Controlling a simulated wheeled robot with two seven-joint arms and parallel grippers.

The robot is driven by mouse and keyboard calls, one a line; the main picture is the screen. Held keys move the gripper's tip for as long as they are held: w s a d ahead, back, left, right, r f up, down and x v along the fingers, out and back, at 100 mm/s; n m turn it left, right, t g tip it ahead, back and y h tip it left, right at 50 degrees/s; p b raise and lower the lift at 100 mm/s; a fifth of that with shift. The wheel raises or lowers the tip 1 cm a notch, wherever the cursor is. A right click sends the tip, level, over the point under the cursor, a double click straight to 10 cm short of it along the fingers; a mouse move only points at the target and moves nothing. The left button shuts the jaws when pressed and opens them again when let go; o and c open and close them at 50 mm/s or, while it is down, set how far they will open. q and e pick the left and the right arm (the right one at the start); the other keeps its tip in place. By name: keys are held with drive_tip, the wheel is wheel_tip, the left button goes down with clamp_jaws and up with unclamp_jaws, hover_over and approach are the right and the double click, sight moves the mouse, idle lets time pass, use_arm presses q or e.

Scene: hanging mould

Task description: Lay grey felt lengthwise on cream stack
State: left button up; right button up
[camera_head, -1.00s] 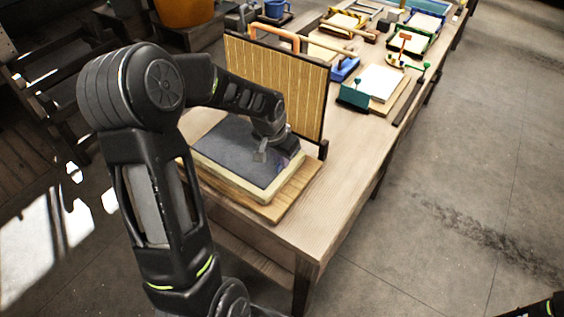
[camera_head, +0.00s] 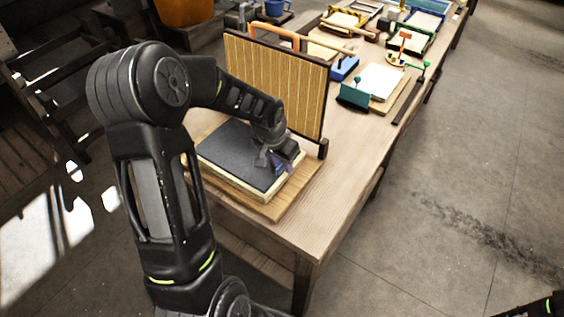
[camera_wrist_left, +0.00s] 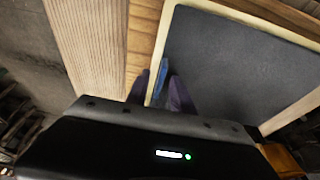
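The grey felt (camera_head: 238,152) lies flat on the cream stack (camera_head: 249,193), its long side along the stack's long side. A cream margin shows along the near edge. In the left wrist view the felt (camera_wrist_left: 235,62) is dark and flat, with the cream stack's edge (camera_wrist_left: 163,35) beside it. My left gripper (camera_head: 276,168) is at the felt's right end, pointing down. In the left wrist view its fingers (camera_wrist_left: 158,92) stand apart at the stack's edge; a small blue piece shows between them, and I cannot tell what it is.
A wooden board (camera_head: 290,197) lies under the stack on the table (camera_head: 335,190). A ribbed upright mould (camera_head: 270,75) stands just behind the stack. A teal-handled tool (camera_head: 354,95) and a white sheet pile (camera_head: 380,82) are farther back. The table's front right is clear.

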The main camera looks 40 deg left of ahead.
use_arm(q)
drive_tip(key=v, duration=1.2)
drive_tip(key=shift+b, duration=0.45)
drive_tip(key=shift+r, duration=0.1)
